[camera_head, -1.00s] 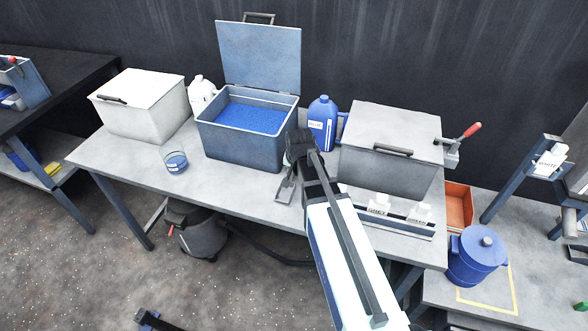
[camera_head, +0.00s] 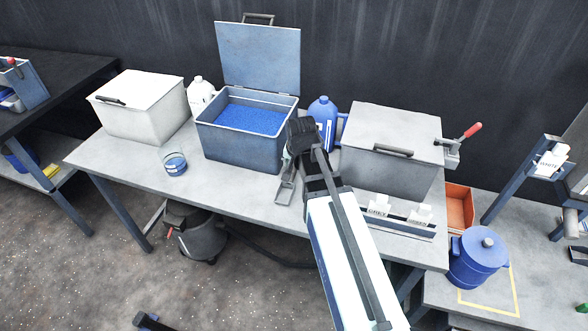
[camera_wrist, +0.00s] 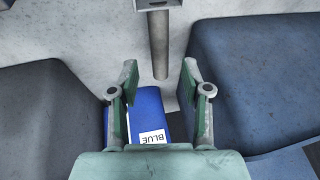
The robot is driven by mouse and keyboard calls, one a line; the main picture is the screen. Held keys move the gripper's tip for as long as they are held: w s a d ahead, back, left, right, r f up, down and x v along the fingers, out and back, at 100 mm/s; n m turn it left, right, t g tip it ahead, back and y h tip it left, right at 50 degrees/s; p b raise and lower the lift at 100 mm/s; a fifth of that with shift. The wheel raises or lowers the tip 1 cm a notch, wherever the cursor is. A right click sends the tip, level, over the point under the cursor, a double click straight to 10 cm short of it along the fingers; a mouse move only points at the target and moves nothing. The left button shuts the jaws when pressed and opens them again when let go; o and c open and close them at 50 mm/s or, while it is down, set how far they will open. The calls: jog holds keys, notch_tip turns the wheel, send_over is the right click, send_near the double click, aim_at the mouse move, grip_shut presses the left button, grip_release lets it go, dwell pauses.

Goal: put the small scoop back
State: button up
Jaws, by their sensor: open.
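The small scoop (camera_head: 285,192) lies on the grey table, in front of the open blue-grey bin and beside my arm. In the wrist view its round grey handle (camera_wrist: 159,45) points toward my gripper, and only the edge of its metal pan shows at the top. My gripper (camera_wrist: 159,82) is open, with one green-padded finger on each side of the handle's end. I see no contact, and the height gap is hard to judge. In the head view my gripper (camera_head: 289,160) is partly hidden by my own wrist.
The open bin (camera_head: 240,150) with blue granules is left of my gripper; a closed grey bin (camera_head: 390,175) is right. A blue bottle (camera_head: 324,115) stands behind. A glass beaker (camera_head: 175,164), a small bottle rack (camera_head: 395,222) and a blue pot (camera_head: 477,258) are farther off.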

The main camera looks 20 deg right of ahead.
jog(key=v, duration=0.5)
jog(key=shift+s+r, duration=0.15)
jog(key=shift+r, duration=0.2)
dwell(1.0)
